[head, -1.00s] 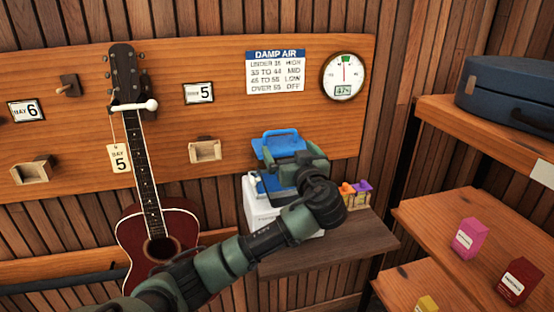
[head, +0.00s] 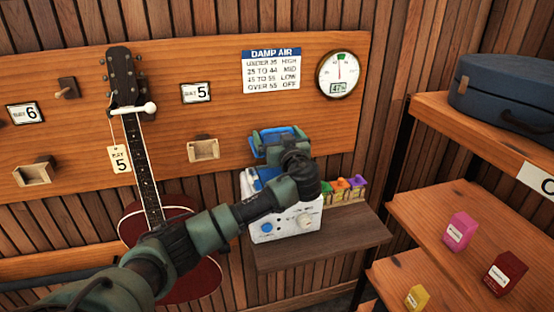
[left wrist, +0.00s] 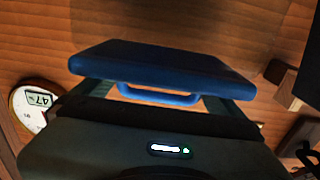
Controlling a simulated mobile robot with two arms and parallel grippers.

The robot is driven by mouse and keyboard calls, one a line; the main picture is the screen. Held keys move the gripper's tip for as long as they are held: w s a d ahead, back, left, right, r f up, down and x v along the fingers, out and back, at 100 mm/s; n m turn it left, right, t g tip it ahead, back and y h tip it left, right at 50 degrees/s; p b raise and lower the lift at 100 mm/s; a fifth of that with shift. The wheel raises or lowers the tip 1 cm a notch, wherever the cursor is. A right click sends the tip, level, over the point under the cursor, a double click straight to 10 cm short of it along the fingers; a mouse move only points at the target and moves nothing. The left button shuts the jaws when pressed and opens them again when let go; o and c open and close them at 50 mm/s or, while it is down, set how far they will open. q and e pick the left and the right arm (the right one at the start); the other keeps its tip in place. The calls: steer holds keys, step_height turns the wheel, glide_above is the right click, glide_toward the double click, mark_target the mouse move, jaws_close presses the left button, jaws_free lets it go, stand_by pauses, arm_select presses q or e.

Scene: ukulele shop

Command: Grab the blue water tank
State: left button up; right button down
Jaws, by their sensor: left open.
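The blue water tank (left wrist: 165,62) shows in the left wrist view as a dark blue slab with a looped handle on its near side. In the head view, blue (head: 264,176) shows at the top of the white humidifier (head: 284,228), partly behind my left gripper (head: 276,142). My left gripper is open. In the left wrist view, its fingers (left wrist: 150,102) stand on either side of the handle. Whether they touch the tank is hidden. My right gripper is not in view.
A red ukulele (head: 185,275) hangs left, partly behind my arm. A wall board (head: 225,110) is behind; wooden shelves (head: 415,200) stand right.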

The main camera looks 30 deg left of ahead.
arm_select(q)
steer(key=c, duration=1.5)
steer(key=shift+c, duration=1.3)
steer(key=shift+r, duration=0.1)
